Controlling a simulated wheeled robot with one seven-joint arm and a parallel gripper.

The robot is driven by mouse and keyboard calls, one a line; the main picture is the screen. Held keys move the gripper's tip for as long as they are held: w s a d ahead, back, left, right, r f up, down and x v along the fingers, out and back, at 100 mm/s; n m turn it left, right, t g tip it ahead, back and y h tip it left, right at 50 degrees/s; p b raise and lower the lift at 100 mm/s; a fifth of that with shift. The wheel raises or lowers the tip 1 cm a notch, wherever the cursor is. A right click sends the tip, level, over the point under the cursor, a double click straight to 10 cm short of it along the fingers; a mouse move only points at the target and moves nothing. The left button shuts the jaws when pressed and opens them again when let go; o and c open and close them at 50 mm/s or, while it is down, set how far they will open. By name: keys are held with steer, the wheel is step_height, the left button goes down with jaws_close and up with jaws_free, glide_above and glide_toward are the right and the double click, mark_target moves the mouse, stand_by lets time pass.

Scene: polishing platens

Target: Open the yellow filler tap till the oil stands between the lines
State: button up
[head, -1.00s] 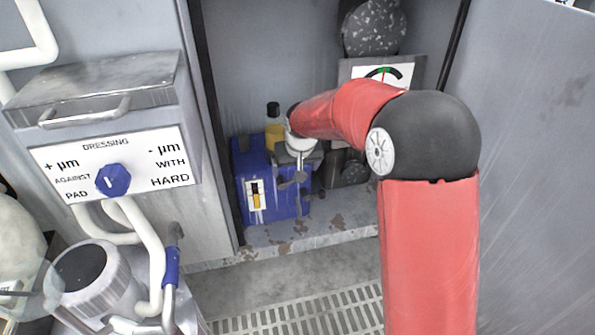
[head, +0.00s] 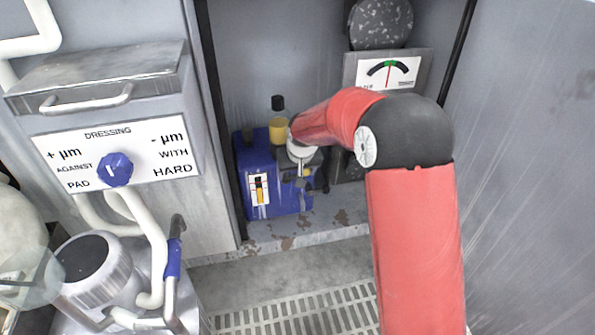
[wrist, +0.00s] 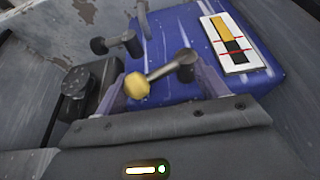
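The filler tap (wrist: 160,76) has a metal lever with a yellow knob and sticks out from a blue tank (wrist: 185,30). In the wrist view my gripper (wrist: 160,92) is open, with its fingers apart on either side of the lever and visible space around the knob. A white sight gauge (wrist: 238,50) on the tank has two red lines. Its yellow oil column ends close to one red line, with dark window beyond. The gauge also shows in the head view (head: 252,190), yellow at the bottom. My arm partly hides the tap there.
A similar lever with a black knob (wrist: 99,45) is close beside the yellow one. A dark block with a round cap (wrist: 76,80) is at the left. Cabinet walls enclose the sides.

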mark_target(306, 171)
steer(key=shift+d, duration=0.2)
steer(key=c, duration=0.4)
steer(key=shift+w+d+f+g+y+p, duration=0.1)
steer(key=shift+d+f+g+y+p, duration=0.3)
steer(key=shift+y, duration=0.2)
steer(key=shift+d+f+m+y+b, duration=0.15)
steer(key=shift+f+m+y+b, duration=0.3)
steer(key=shift+y, duration=0.85)
steer(key=shift+f, duration=0.1)
steer(key=o, duration=1.2)
steer(key=shift+d, duration=0.1)
steer(key=shift+o, duration=0.2)
steer(key=shift+a, duration=0.2)
steer(key=shift+r, duration=0.25)
steer(key=p+v, duration=0.1)
steer(key=v, duration=0.6)
steer(key=shift+d+r+p, duration=0.15)
steer(key=shift+d+p, duration=0.1)
steer(key=shift+p, duration=0.05)
